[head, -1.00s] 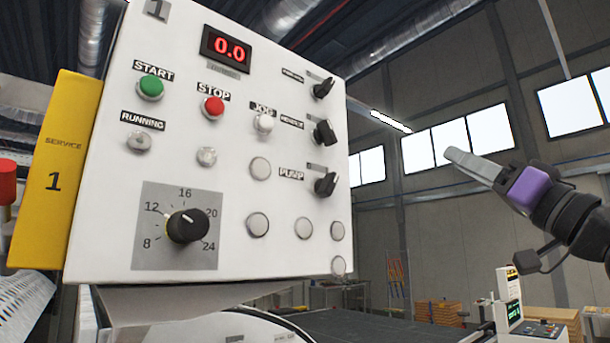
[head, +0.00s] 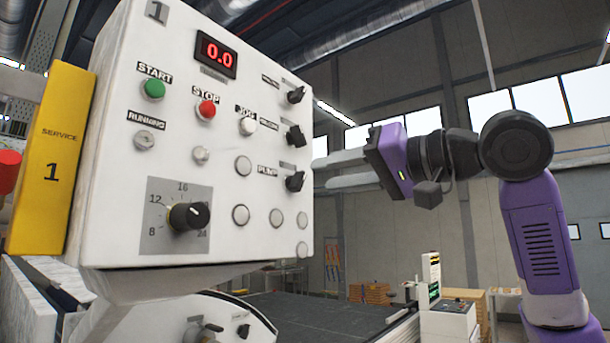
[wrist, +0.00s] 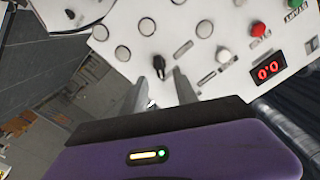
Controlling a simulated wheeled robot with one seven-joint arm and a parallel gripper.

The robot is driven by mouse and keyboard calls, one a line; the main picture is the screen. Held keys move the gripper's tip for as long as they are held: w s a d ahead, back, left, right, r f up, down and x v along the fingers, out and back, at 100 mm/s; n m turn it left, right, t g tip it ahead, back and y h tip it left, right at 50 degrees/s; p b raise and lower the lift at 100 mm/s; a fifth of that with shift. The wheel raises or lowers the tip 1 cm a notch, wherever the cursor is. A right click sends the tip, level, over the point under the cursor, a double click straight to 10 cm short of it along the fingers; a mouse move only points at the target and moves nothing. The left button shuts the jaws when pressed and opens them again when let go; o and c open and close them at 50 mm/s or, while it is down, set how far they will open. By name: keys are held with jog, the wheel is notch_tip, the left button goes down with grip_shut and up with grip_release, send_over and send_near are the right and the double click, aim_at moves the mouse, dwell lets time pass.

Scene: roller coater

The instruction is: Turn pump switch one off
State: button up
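The pump switch (head: 295,181) is a black rotary knob beside the PUMP label, lowest of three black knobs on the right of the white panel marked 1. Its light pointer edge tilts up and to the right; I cannot read its position marks. My gripper (head: 325,173) is open, fingers pointing left at the panel, just right of the pump switch. In the wrist view the pump switch (wrist: 158,66) shows dark between and just beyond the fingertips of my gripper (wrist: 161,76). I cannot tell whether they touch it.
Two similar knobs (head: 295,135) sit close above the pump switch. A STOP button (head: 206,109), a START button (head: 154,89) and a dial (head: 188,216) are further left. A yellow service sign (head: 53,160) hangs at the panel's left.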

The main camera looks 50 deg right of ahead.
aim_at(304, 179)
jog(key=w+p, duration=0.1)
jog(key=w, duration=0.4)
jog(key=shift+w, duration=0.35)
jog(key=shift+c, duration=0.3)
grip_shut()
